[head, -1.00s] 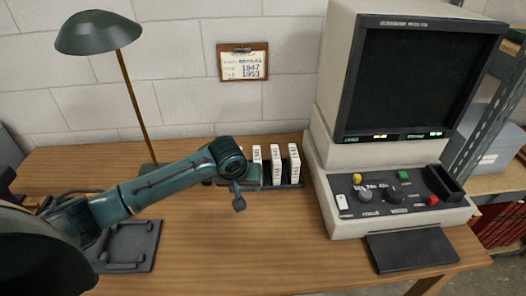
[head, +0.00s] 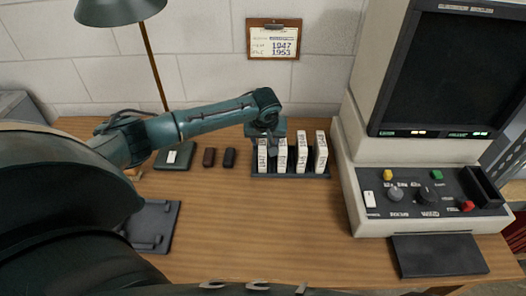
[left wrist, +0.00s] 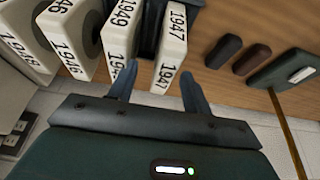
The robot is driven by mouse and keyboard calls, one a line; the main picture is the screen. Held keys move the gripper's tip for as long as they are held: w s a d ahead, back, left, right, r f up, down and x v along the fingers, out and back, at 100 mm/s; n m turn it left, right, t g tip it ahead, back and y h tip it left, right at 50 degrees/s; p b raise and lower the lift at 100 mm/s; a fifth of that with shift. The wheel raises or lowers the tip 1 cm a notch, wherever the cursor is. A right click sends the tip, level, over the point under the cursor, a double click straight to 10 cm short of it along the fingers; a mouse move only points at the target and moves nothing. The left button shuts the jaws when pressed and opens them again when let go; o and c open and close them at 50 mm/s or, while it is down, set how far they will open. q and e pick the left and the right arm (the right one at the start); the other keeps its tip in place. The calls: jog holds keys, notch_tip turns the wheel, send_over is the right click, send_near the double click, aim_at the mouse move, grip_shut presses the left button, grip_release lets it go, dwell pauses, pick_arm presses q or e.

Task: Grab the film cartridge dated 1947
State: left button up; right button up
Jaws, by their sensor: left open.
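The film cartridge labelled 1947 (left wrist: 172,45) is white and stands upright at the end of a row in the left wrist view. In the head view it is the leftmost cartridge (head: 262,155) in a dark rack (head: 290,176). My left gripper (head: 268,132) is above that end of the rack. In the left wrist view, the open fingers (left wrist: 159,86) appear on either side of the 1947 cartridge's near end; I cannot tell whether they touch it. The cartridge labelled 1949 (left wrist: 122,28) stands beside it, close to one finger. My right gripper is not in view.
More cartridges (head: 301,152) stand in the rack to the right. A viewer machine (head: 400,190) is right of the rack. Two small dark objects (head: 209,157) and a lamp (head: 148,50) are to the left. A wall clipboard (head: 274,40) reads 1947 and 1953. The table's front middle is clear.

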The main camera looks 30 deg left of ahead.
aim_at(263, 141)
pick_arm(q)
jog(key=x, duration=0.2)
jog(key=a+x, duration=0.1)
jog(key=x, duration=0.1)
jog(key=shift+w, duration=0.1)
jog(key=shift+w+a+f, duration=0.1)
jog(key=shift+w+f, duration=0.05)
jog(key=shift+f, duration=0.3)
jog(key=shift+f, duration=0.25)
jog(key=shift+c, duration=0.2)
grip_shut()
dwell(0.5)
